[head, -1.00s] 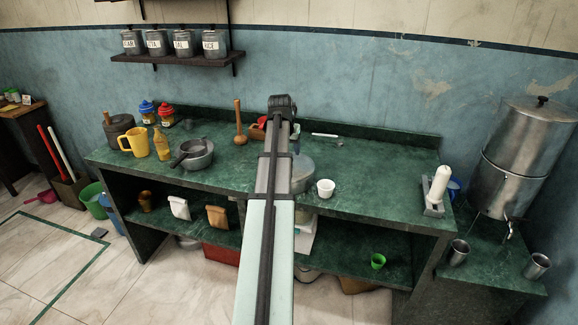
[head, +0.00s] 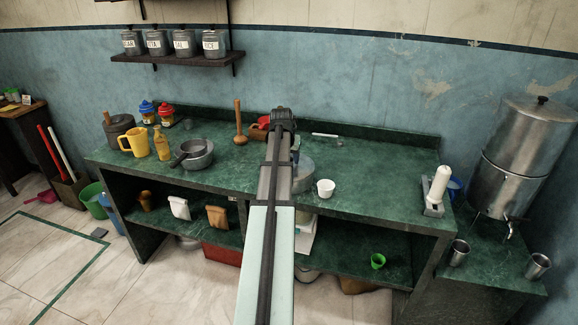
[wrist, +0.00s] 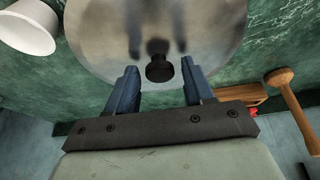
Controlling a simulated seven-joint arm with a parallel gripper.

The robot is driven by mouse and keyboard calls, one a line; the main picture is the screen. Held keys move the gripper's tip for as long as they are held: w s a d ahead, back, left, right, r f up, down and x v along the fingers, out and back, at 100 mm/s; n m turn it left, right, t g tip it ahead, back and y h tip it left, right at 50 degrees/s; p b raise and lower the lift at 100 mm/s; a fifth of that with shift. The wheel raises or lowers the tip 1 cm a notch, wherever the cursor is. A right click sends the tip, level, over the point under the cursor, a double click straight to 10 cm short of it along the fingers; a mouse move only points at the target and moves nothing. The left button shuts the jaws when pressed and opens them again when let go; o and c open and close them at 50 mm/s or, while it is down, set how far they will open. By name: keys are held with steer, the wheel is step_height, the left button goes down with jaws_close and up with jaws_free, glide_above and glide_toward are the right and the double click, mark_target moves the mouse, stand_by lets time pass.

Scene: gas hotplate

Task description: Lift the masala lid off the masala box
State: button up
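The masala lid (wrist: 205,30) is a round, shiny steel disc with a small black knob (wrist: 158,70), filling the upper middle of the wrist view. My gripper (wrist: 160,64) is open, with its blue fingers apart on either side of the knob. A gap shows on each side, and I cannot tell how far the fingertips are above the lid. In the head view the steel masala box (head: 304,175) stands on the green counter, partly hidden behind my arm. My fingers are hidden there too.
A white cup (head: 325,188) stands close to the right of the box; it also shows in the wrist view (wrist: 28,25).

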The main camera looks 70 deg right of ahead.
jaws_close()
steer(key=shift+r, duration=0.15)
step_height(320, 180, up, 13)
stand_by(1.1)
